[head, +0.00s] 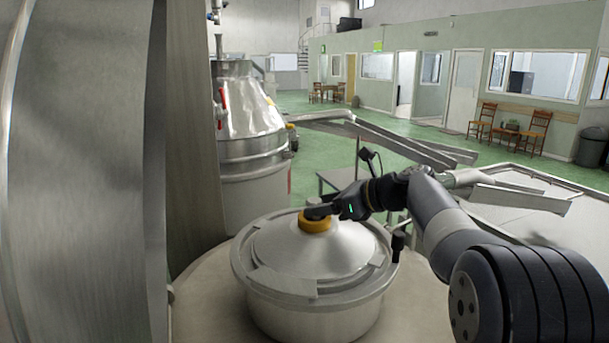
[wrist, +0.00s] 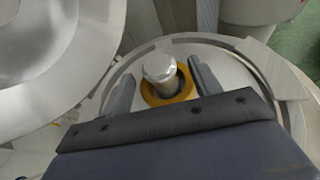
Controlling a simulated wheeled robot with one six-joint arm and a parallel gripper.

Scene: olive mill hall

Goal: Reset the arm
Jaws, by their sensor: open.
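My gripper (head: 322,211) is at the top of a steel vessel's conical lid (head: 275,245), reaching in from the right. In the wrist view my gripper (wrist: 161,74) is open. Its two grey fingers stand apart on either side of a rounded metal knob (wrist: 158,66) with a yellow ring (wrist: 182,82) around its base. The yellow ring (head: 314,224) also shows in the head view, directly below the fingers. I cannot tell whether the fingers touch the ring.
A large steel cylinder (head: 80,170) fills the left. A taller steel vessel (head: 250,150) stands behind the lidded one. Metal chutes (head: 385,138) and a flat steel-topped table (head: 530,240) lie behind and right of my arm. Green floor is open farther back.

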